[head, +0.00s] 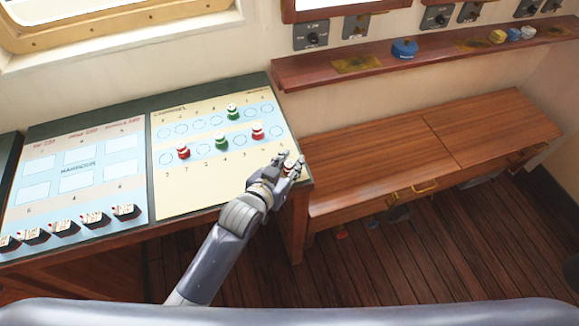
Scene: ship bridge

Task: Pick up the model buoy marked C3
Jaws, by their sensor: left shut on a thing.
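My left gripper (287,160) is at the lower right corner of the pale chart board (190,190). It is shut on a small model buoy (289,168) with a pale top and some red, mostly hidden by the fingers; its marking cannot be read. Several other buoys stand upright on the board: a green one (233,112) at the back, a green one (221,142) in the middle, a red one (257,132) to its right, and a red one (183,151) to the left. Their labels are too small to read. My right gripper does not show.
A wooden bench (430,150) is to the right, below a wall shelf (450,58) with a blue round item (404,49). Small things lie on the plank floor beneath the bench.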

